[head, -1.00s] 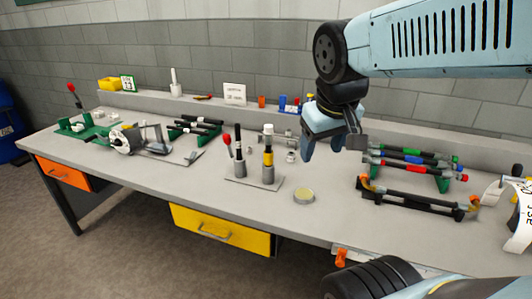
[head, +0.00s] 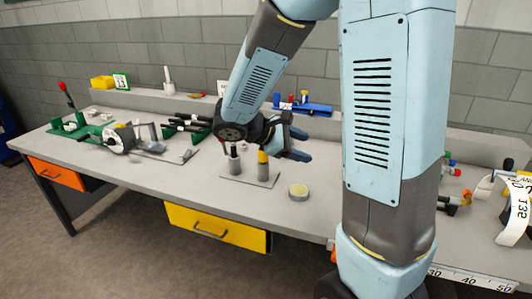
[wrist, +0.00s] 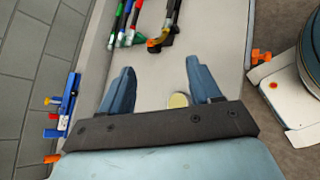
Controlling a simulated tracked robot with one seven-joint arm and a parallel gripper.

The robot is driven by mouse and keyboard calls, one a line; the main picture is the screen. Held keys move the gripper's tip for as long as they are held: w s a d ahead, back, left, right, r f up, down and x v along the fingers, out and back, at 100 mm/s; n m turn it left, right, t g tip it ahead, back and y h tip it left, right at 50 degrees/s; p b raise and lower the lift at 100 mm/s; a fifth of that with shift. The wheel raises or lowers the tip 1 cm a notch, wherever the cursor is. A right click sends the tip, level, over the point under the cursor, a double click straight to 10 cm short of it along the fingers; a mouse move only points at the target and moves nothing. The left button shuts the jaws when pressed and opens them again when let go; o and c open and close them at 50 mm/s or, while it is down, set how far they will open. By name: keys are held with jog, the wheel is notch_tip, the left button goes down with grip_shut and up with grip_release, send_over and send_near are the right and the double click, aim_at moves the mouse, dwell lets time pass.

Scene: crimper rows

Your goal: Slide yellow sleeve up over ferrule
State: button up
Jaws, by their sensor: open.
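The yellow sleeve (head: 262,157) is around the right-hand upright post on a small grey base plate (head: 250,178) in the head view. My arm hides the upper part of that post, so the ferrule cannot be made out. My gripper (head: 301,144) is open and empty, with its fingers pointing right, a little above and to the right of the sleeve. The sleeve is not in the wrist view.
A second grey post (head: 234,165) stands left of the sleeve. A round tin (head: 298,192) sits right of the plate. Black rods with coloured ends (wrist: 122,22) lie on the bench. A blue tool (wrist: 68,104) lies on the back ledge.

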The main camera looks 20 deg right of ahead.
jog(key=w+a+f+n+t+h, duration=0.3)
jog(key=w+a+f+n+t, duration=0.3)
jog(key=w, duration=0.3)
jog(key=n+t+y, duration=0.1)
jog(key=n+t, duration=0.4)
jog(key=n, duration=0.3)
send_near(261, 155)
jog(key=x, duration=1.3)
jog(key=shift+w+d+f, duration=0.1)
jog(key=shift+w+f, duration=0.2)
grip_shut()
